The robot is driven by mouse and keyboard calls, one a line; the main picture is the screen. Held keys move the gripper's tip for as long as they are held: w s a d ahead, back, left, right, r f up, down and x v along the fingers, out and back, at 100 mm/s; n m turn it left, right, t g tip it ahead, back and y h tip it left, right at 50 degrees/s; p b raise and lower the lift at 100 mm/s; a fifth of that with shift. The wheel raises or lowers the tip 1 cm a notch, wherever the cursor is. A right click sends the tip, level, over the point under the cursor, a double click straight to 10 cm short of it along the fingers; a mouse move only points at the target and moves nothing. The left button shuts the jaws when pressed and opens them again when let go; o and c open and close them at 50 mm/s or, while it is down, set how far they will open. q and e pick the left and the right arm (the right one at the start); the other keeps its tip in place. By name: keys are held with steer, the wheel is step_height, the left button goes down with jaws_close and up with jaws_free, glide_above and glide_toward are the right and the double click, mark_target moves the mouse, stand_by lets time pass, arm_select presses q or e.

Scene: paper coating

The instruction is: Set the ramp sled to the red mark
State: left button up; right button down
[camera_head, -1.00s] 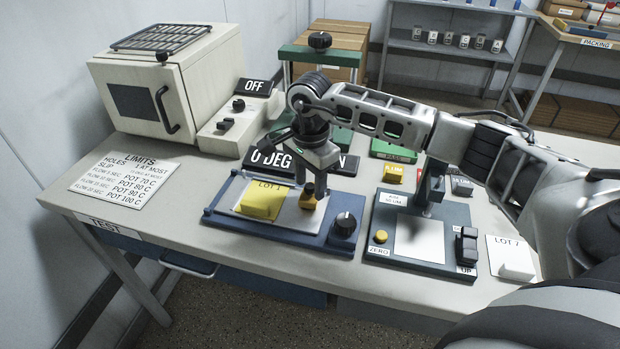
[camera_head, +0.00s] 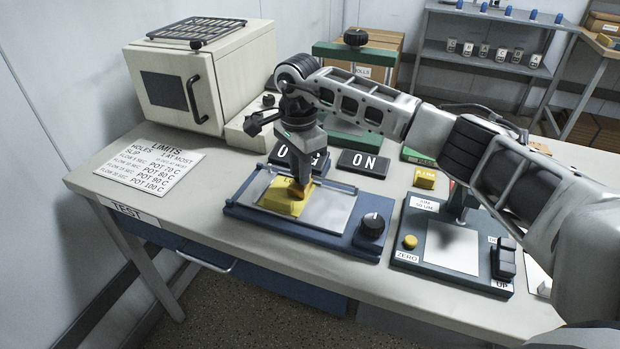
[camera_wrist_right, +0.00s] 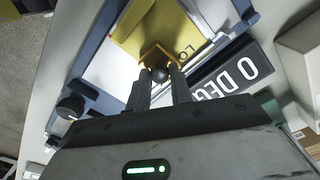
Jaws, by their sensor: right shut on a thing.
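The ramp sled looks like a small orange block (camera_wrist_right: 148,52) with a dark round knob. My right gripper (camera_head: 299,184) is shut on the sled's knob; the fingers also show in the right wrist view (camera_wrist_right: 160,78). The sled is at the yellow LOT sheet (camera_head: 282,203) on the pale plate of the blue ramp tester (camera_head: 345,236). The arm and fingers hide most of the sled in the head view. I cannot make out a red mark on the ramp. My left gripper is not in view.
A black dial (camera_head: 372,226) sits at the tester's right end. A gauge stand (camera_head: 452,246) is to the right, an oven (camera_head: 180,92) and limits card (camera_head: 150,167) to the left.

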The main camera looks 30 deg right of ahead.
steer(key=c, duration=1.3)
jaws_free()
steer(key=shift+s+d, duration=0.1)
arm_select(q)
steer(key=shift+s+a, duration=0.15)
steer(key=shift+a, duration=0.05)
arm_select(e)
steer(key=shift+o, duration=0.2)
steer(key=shift+r, duration=0.6)
arm_select(q)
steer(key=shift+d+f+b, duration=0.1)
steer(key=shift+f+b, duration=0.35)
steer(key=shift+b, duration=0.4)
arm_select(e)
step_height(320, 180, up, 15)
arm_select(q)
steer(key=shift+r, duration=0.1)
arm_select(e)
steer(key=shift+f, duration=0.1)
